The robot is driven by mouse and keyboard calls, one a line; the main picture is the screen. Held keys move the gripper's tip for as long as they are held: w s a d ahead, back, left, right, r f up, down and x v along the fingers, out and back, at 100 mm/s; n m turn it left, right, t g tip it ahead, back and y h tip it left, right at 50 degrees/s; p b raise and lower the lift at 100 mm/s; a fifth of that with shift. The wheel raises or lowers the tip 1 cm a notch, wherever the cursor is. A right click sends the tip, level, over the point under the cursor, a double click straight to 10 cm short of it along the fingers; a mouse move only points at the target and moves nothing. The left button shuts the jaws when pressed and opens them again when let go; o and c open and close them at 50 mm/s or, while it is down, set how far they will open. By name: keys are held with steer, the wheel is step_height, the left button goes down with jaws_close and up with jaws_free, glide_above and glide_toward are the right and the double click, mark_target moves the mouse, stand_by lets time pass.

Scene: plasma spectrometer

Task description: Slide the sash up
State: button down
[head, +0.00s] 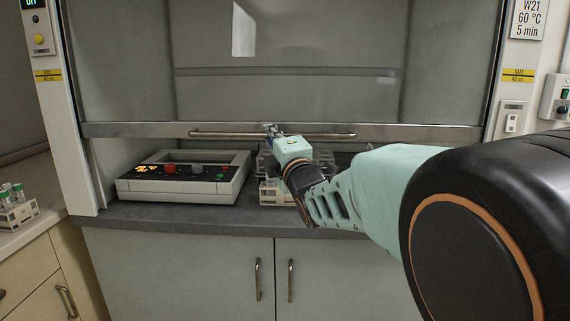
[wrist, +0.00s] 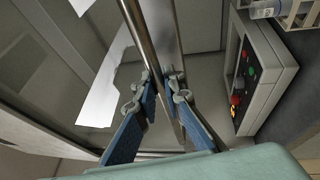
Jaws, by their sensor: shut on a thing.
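The fume hood's glass sash (head: 300,97) is partly up, with a gap between its lower metal rail (head: 420,132) and the worktop. A horizontal bar handle (head: 220,134) runs along the front of the rail. My gripper (head: 270,131) is at the middle of the handle and shut on it. In the wrist view, the blue fingers of my gripper (wrist: 161,88) lie on either side of the handle (wrist: 137,32). The exact contact at the fingertips is partly hidden.
A device with coloured knobs (head: 188,188) stands on the hood's worktop (head: 150,216), below the sash. Racks (head: 270,192) sit behind and below my gripper. A tube rack (head: 18,212) is on the left counter. Cabinet doors (head: 180,270) are below.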

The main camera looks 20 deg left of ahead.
step_height(320, 180, up, 36)
steer(key=p, duration=1.6)
steer(key=c, duration=2)
jaws_free()
steer(key=shift+f, duration=0.1)
step_height(320, 180, down, 33)
steer(key=b, duration=1.6)
